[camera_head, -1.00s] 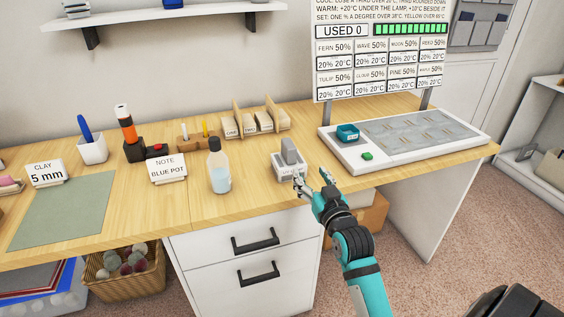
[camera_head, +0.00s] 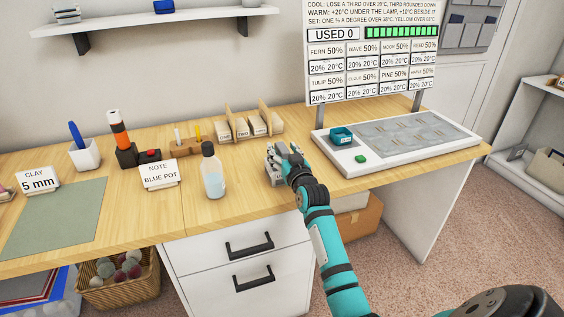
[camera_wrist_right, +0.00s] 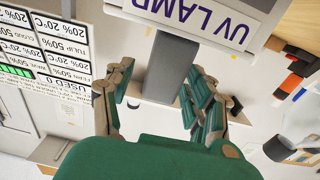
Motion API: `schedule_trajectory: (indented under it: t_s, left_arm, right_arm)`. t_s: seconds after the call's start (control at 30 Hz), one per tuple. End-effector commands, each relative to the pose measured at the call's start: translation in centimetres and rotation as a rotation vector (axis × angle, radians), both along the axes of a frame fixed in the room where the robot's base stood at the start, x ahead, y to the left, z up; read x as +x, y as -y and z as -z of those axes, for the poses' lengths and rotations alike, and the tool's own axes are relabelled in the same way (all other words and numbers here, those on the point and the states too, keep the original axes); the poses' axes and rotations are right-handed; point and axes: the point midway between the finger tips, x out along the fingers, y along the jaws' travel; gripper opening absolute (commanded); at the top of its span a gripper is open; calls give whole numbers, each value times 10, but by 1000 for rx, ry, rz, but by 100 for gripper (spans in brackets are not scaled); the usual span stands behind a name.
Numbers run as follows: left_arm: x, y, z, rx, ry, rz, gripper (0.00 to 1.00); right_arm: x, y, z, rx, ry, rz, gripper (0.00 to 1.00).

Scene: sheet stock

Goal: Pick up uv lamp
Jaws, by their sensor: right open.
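The uv lamp is a grey upright block in a small white holder on the wooden bench; in the right wrist view the grey lamp (camera_wrist_right: 168,72) stands behind a white "UV LAMP" label (camera_wrist_right: 200,18). In the head view my right gripper (camera_head: 283,155) is at the holder (camera_head: 272,174) and hides most of the lamp. In the right wrist view my right gripper (camera_wrist_right: 160,92) is open, with one finger on each side of the grey lamp. Gaps show beside the fingers, so it does not grip the lamp. My left gripper is not in view.
A clear bottle (camera_head: 212,172) stands left of the lamp holder. A white tray (camera_head: 460,142) with a grey panel and teal block is to the right, with a sign board (camera_head: 375,60) behind. Wooden card racks (camera_head: 250,126) stand behind. The bench's front edge is close.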

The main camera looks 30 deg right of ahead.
Motion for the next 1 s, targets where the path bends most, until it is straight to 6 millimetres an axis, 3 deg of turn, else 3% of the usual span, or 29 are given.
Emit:
schedule_trajectory:
  t_s: [0.1,0.33,0.77,1.0]
  left_arm:
    - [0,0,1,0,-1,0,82]
    - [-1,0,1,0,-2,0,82]
    - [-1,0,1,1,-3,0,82]
    - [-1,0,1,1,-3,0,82]
  right_arm:
    - [10,3,0,0,1,1,56]
    - [11,3,0,0,1,1,56]
    - [11,3,0,0,0,1,1]
    - [11,3,-1,0,3,1,0]
